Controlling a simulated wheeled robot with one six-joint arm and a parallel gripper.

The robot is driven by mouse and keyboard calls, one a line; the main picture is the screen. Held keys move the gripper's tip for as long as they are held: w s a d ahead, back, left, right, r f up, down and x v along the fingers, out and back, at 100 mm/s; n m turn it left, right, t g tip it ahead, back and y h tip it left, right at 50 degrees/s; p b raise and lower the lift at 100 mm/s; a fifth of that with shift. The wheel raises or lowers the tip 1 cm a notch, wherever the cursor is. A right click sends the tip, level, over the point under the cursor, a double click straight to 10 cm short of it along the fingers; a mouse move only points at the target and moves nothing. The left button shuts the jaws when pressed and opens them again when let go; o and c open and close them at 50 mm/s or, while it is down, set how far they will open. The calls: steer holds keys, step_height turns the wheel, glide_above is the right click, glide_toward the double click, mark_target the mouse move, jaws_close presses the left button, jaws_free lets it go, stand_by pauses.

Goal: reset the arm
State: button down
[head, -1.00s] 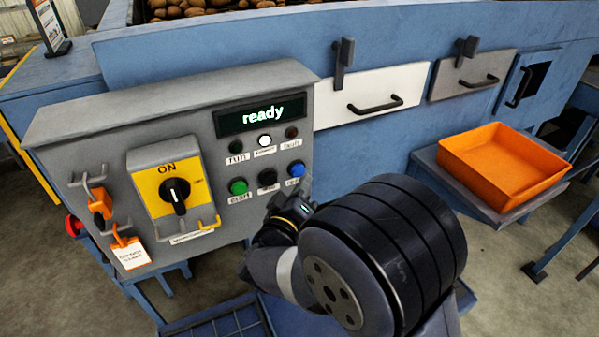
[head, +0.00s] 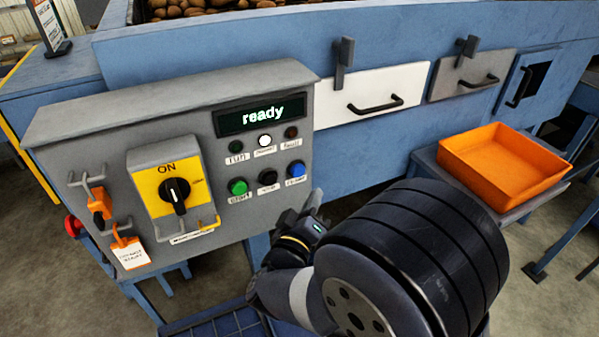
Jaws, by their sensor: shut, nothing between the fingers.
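My gripper (head: 313,203) is in the lower middle of the head view, just right of and below the control panel (head: 100,115). Its fingers are shut with nothing between them, and they are apart from the panel buttons as far as I can see. My dark arm fills the lower right and hides part of the gripper. The panel display (head: 262,116) reads "ready". The white lamp (head: 265,141) is lit. A green button (head: 238,187), a black button (head: 268,178) and a blue button (head: 297,169) sit in a row below the lamps.
A yellow switch plate (head: 149,186) with a black knob reads ON. An orange padlock (head: 99,204) and a tag (head: 131,255) hang at the left. White (head: 409,83) and grey hatches line the blue machine. An orange tray (head: 478,187) stands on a side shelf at right.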

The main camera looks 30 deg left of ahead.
stand_by(0.5)
steer(key=shift+s+d+b, duration=0.5)
steer(key=shift+s+d, duration=0.7)
steer(key=shift+d, duration=0.3)
